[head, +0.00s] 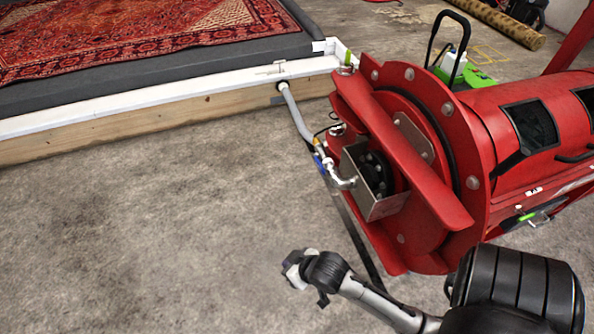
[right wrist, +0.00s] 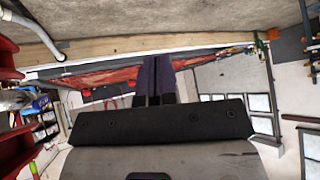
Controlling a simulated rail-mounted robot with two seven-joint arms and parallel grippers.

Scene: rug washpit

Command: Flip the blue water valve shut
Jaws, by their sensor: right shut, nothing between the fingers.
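The blue water valve handle (head: 319,163) sits on a silver pipe fitting at the front of the red machine (head: 440,150), where a grey hose (head: 295,112) joins it. The handle is small, and its exact angle is hard to tell. My right gripper (head: 290,268) is below and a little left of the valve in the head view, apart from it. Its fingers are together and empty, also in the right wrist view (right wrist: 155,80). My left gripper is out of view.
The grey hose runs to the white-edged wooden frame (head: 150,110) of the wash pit, where a red patterned rug (head: 130,35) lies. A steel box (head: 375,205) and red bar stand right beside the valve. The concrete floor (head: 150,230) at left is clear.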

